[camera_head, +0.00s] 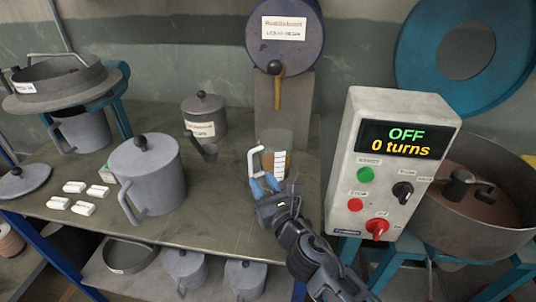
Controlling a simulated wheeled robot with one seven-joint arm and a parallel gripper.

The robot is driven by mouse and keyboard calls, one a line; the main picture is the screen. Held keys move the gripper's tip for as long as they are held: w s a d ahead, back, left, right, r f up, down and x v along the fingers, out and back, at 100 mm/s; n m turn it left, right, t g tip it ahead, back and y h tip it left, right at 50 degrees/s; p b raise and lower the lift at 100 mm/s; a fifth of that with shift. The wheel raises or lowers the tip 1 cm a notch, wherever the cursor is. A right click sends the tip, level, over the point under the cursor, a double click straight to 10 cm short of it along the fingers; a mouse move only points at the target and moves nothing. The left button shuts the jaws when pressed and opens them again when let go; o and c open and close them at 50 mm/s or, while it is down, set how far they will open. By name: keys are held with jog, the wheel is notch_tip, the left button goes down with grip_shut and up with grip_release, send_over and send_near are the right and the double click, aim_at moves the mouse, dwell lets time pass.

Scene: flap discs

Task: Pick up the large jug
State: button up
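A large grey lidded jug (156,178) with a black knob and a side handle stands upright on the bench, left of centre. A smaller clear measuring jug (274,143) with a white handle and a white scale stands right of it. My gripper (264,183) reaches in from the lower right. Its two blue fingertips show apart, open, just below and in front of the measuring jug's white handle. I cannot tell whether they touch the handle. My gripper is well to the right of the large grey jug and apart from it.
A control box (388,165) reading "OFF 0 turns" stands right of my arm, beside a brown-lined pan (495,225). A grey canister (203,115) and a drum with a tap (285,38) are behind. Small white blocks (74,187) lie at left. Grey pots (185,268) sit on the lower shelf.

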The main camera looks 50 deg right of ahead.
aim_at(251, 171)
jog(key=shift+a+f+x, duration=0.15)
jog(key=shift+x, duration=1.6)
jog(key=shift+a+f+x, duration=0.15)
jog(key=shift+x, duration=1.6)
jog(key=shift+w, duration=0.15)
jog(key=shift+c, duration=0.4)
grip_shut()
